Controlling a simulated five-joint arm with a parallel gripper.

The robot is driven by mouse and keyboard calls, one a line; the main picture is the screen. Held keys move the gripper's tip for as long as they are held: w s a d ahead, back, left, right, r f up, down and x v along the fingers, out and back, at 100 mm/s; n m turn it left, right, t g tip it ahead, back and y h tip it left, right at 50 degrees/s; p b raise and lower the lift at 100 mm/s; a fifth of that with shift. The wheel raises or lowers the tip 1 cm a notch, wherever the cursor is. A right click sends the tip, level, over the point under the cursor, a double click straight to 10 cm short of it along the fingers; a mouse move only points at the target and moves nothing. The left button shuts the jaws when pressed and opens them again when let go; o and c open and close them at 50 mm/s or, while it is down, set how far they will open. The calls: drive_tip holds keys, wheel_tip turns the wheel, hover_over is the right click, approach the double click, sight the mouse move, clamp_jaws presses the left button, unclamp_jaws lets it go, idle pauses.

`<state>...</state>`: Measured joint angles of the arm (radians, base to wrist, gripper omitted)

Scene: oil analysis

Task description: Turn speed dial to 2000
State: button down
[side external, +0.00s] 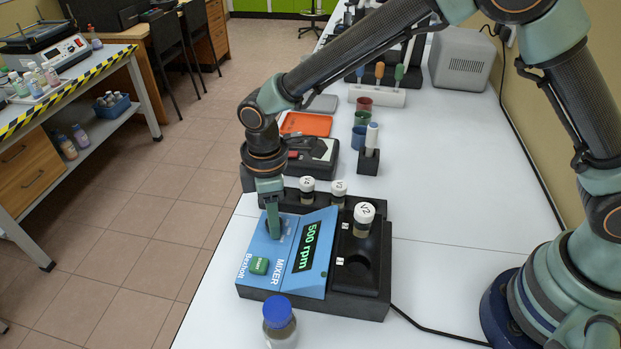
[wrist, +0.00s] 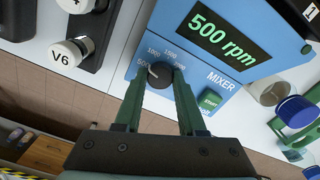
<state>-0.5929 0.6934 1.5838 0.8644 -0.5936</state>
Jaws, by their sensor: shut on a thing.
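The blue mixer (side external: 258,246) stands on the white bench, and its display (side external: 306,247) reads "500 rpm". The display also shows in the wrist view (wrist: 219,31). My gripper (side external: 272,230) points down at the panel. In the wrist view its two green fingers (wrist: 158,80) are shut on the dial, one on each side. A green start button (side external: 259,265) sits beside the dial.
A white-capped vial labelled V2 (side external: 363,219) stands in the mixer's black holder. More capped vials (side external: 307,190) stand in a rack behind. A blue-capped bottle (side external: 279,322) stands close in front. The bench (side external: 430,280) is clear to the right, except for a cable.

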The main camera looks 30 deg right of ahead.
drive_tip(key=m, duration=0.6)
drive_tip(key=shift+m, duration=0.3)
drive_tip(key=m, duration=0.6)
drive_tip(key=shift+r, duration=0.1)
drive_tip(key=m, duration=0.5)
drive_tip(key=shift+m, duration=0.3)
drive_tip(key=m, duration=0.6)
drive_tip(key=shift+d, duration=0.1)
drive_tip(key=c, duration=0.5)
unclamp_jaws()
wheel_tip(320, 180, up, 12)
